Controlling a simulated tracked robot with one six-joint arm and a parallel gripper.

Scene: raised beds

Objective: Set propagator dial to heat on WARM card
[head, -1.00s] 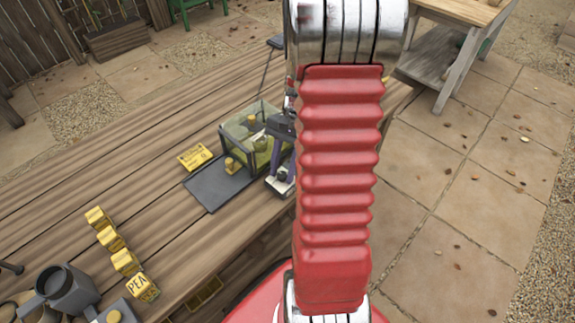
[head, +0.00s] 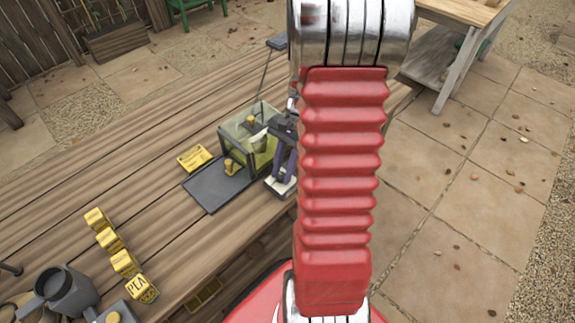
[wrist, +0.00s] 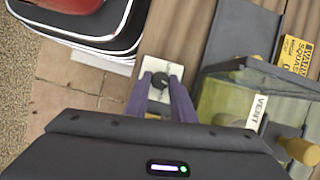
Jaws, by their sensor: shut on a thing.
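The dial (wrist: 160,80) is a small dark knob on a pale plate in the wrist view. The two purple fingers of my gripper (wrist: 161,90) are shut on the knob, one on each side. In the head view my gripper (head: 284,165) is low over the pale dial plate (head: 281,185), partly hidden by my red arm. The propagator (head: 236,155) is a clear box with a yellowish tint and dark edges, beside the dial. A yellow card (wrist: 297,52) reading WARM and SQUASH lies past the dark tray. The knob's exact setting is too small to read.
A dark flat tray (head: 214,192) lies in front of the propagator. A VENT label (wrist: 257,113) is on the box, near a yellow knob (wrist: 300,148). Several yellow blocks (head: 122,262) and a grey can (head: 62,290) stand at the left. The bench between is clear.

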